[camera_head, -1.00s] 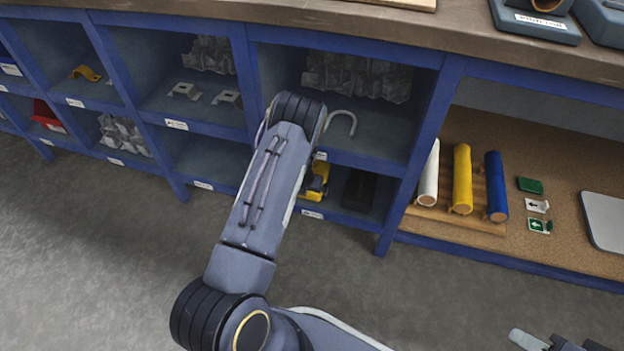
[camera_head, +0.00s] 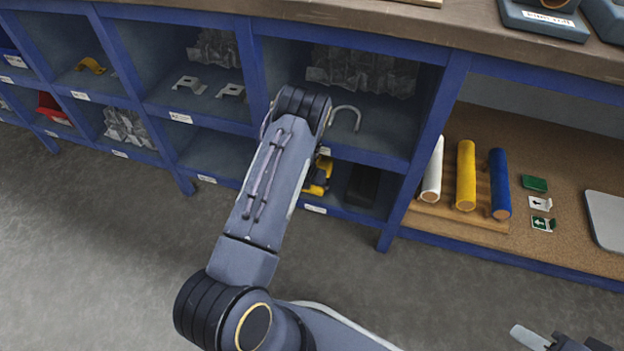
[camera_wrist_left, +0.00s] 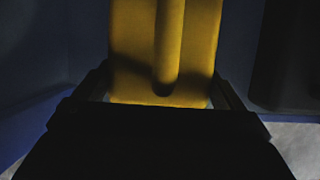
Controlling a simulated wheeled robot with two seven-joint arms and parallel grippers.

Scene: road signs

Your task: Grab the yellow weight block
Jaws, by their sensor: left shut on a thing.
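The yellow weight block (camera_head: 319,177) sits in a lower shelf compartment, partly hidden behind my left arm in the head view. In the left wrist view the yellow block (camera_wrist_left: 200,50) fills the upper middle, with a raised rounded bar down its front. My left gripper (camera_wrist_left: 162,90) has its dark fingers on both sides of the block and is shut on it; the fingertips are in deep shadow. In the head view my left arm hides this gripper. My right gripper (camera_head: 562,341) is at the lower right corner, cut off by the picture edge, away from the block.
Blue dividers and a shelf board (camera_head: 375,155) enclose the compartment. A black block (camera_head: 363,185) stands right of the yellow one. A grey hook (camera_head: 345,115) lies on the shelf above. White, yellow and blue rolls (camera_head: 466,175) lie further right. The floor (camera_head: 110,260) in front is clear.

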